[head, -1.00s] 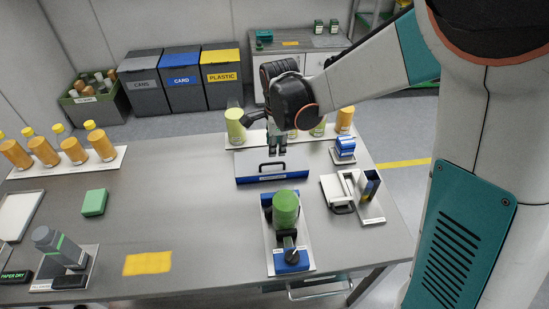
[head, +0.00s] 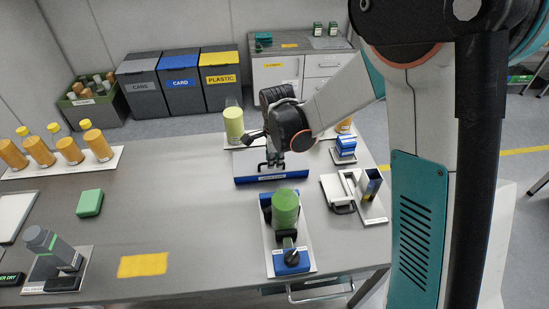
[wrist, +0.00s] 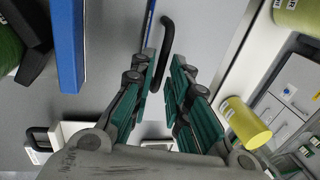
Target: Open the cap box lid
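The cap box (head: 271,178) is a low box with a white lid and a blue front, near the far side of the bench in the head view. Its black bar handle (wrist: 166,38) shows in the wrist view just beyond and between my fingertips. My gripper (head: 271,163) points down over the lid at the handle. In the wrist view my gripper (wrist: 170,68) has its two green-padded fingers apart, with a gap between them. The lid lies closed. Whether the fingers touch the handle cannot be told.
The green-topped filler (head: 286,210) stands in front of the box. A white holder (head: 338,192) and blue stacked items (head: 345,146) are at the right. A yellow-green bottle (head: 233,124) stands behind at the left.

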